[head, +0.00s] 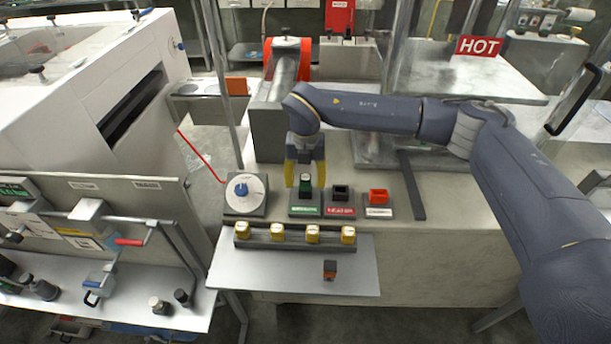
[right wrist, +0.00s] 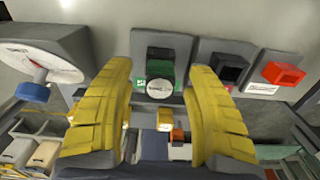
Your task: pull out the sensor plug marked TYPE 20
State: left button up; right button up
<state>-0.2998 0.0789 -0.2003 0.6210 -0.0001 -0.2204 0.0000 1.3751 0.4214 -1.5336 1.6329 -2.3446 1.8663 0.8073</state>
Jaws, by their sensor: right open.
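A green-and-black plug (head: 306,184) sits upright in a grey base with a green label on the bench. In the right wrist view the plug (right wrist: 160,84) shows a round pale face whose small lettering I cannot read surely. My right gripper (head: 305,184) points down over it, with one yellow finger on each side. The fingers are open, and in the right wrist view gaps show between them and the plug. My left gripper is not in view.
To the right stand a black block (head: 341,191) on a red-labelled base and a red block (head: 378,196). A blue-knobbed dial (head: 243,190) is on the left. In front are a rail of yellow-topped pieces (head: 278,231) and a small orange-and-black piece (head: 330,269).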

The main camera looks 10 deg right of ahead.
jog(key=shift+c, duration=0.2)
grip_shut()
dwell(0.5)
